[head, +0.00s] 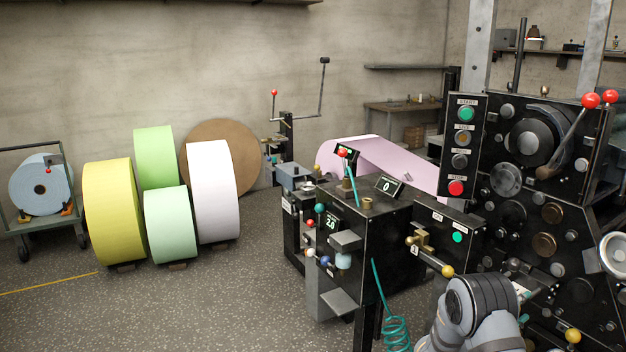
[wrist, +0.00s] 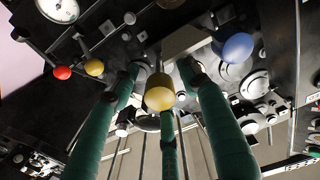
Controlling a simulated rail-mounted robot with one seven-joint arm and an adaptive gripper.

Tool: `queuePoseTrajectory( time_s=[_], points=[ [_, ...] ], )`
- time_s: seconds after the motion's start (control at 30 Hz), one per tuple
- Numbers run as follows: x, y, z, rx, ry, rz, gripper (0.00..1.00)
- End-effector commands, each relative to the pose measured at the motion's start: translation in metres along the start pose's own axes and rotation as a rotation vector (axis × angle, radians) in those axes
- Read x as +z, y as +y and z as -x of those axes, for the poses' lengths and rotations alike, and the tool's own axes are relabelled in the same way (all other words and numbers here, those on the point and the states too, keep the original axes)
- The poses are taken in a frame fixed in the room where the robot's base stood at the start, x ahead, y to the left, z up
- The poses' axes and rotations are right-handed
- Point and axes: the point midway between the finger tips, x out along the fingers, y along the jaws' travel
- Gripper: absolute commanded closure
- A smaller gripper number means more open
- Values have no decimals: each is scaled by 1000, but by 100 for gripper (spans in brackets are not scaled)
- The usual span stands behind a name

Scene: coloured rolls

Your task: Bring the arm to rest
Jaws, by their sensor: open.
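My gripper (wrist: 161,74) is seen in the wrist view as long green fingers reaching up the picture. They are spread apart and open. A yellow ball knob (wrist: 159,92) shows between them; I cannot tell whether any finger touches it. In the head view my grey arm (head: 478,308) is low at the bottom right, close in front of the black machine (head: 543,215). The fingers cannot be made out clearly in that view.
Levers with red knobs (head: 590,100) and a yellow knob (head: 572,336) stick out of the machine near my arm. A black control stand (head: 375,235) with a coiled teal hose (head: 396,330) stands left of it. Coloured rolls (head: 110,212) stand farther left; the front-left floor is clear.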

Motion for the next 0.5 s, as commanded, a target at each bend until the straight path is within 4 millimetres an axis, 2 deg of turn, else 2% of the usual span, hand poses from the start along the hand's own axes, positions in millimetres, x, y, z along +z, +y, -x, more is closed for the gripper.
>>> queuePoseTrajectory(
  time_s=[0.03,0.1,0.23,0.5],
  points=[
    [-7,2,-6,0,-1,3,55],
    [-6,1,-14,-1,-2,4,55],
    [0,-2,3,-5,-1,2,55],
    [-1,-1,10,-3,-1,1,55]
  ],
)
